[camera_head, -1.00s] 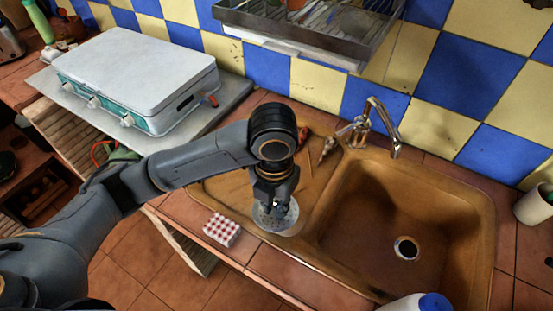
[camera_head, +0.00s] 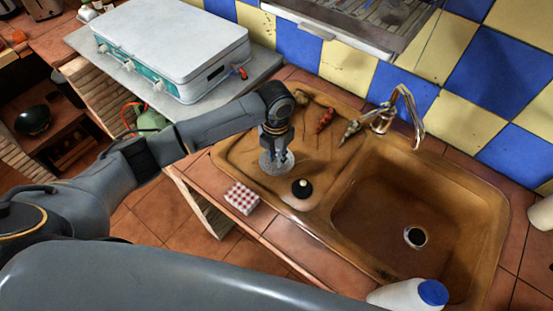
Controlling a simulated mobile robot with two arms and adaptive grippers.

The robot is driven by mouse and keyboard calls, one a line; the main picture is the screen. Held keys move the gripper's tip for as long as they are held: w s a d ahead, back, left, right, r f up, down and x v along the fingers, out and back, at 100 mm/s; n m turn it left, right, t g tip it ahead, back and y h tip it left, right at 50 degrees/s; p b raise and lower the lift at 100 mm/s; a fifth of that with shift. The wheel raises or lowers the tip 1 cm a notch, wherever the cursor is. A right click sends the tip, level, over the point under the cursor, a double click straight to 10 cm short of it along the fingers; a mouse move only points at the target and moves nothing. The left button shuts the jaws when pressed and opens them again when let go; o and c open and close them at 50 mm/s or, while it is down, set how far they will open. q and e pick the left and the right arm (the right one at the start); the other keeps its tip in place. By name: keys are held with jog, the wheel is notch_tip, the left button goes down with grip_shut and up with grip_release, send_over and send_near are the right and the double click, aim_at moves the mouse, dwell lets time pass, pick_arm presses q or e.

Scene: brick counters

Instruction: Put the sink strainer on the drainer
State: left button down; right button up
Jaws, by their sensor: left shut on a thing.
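My left gripper (camera_head: 277,150) points down over the drainer (camera_head: 238,151), the ribbed brown area left of the sink basin. It is shut on a round, grey, perforated disc, which looks like the sink strainer (camera_head: 268,166). The strainer is roughly level, and the fingers partly hide it. I cannot tell whether it touches the drainer or hangs just above it. My right gripper is not in view.
A black round thing with a pale knob (camera_head: 302,188) lies on the drainer's front part. Peppers (camera_head: 325,120) lie behind. The basin (camera_head: 390,205) is right, with a tap (camera_head: 385,115).

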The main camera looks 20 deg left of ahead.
aim_at(276, 155)
pick_arm(q)
jog(key=shift+s+f, duration=0.1)
jog(key=shift+f, duration=1.1)
jog(key=shift+f, duration=0.1)
jog(key=c, duration=1.3)
grip_release()
jog(key=shift+o, duration=0.2)
jog(key=shift+r, duration=0.25)
notch_tip(276, 155, up, 12)
jog(key=shift+f+b, duration=0.1)
jog(key=shift+b, duration=0.75)
